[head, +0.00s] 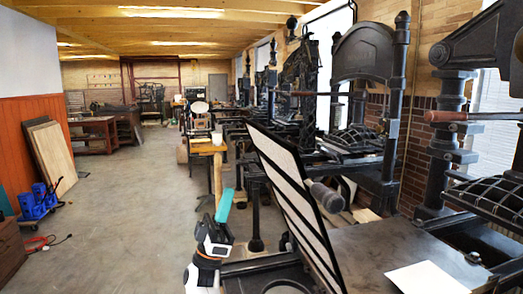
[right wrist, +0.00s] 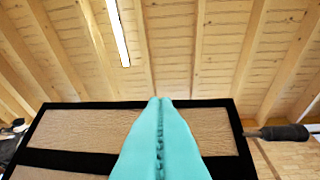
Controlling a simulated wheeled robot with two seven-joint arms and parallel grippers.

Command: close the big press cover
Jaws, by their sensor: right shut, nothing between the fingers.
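The big press cover (head: 292,190) is a black frame with pale panels. It stands raised and tilted at the near press, left of the dark flat bed (head: 375,250). A grey-black handle (head: 325,195) sticks out at its right side. My right gripper (head: 228,193), with teal fingers, is shut and empty, to the left of the cover in the head view. In the right wrist view the fingers (right wrist: 162,102) point up in front of the cover's black edge (right wrist: 90,106) and tan panels; I cannot tell whether they touch. The handle (right wrist: 285,132) shows at right. My left gripper is not in view.
A white sheet (head: 428,278) lies on the bed's near right part. Dark iron presses (head: 365,55) stand behind and to the right. A wooden-topped table (head: 208,148) is beyond my gripper. The floor (head: 130,190) at left is mostly clear; blue equipment (head: 45,203) stands there.

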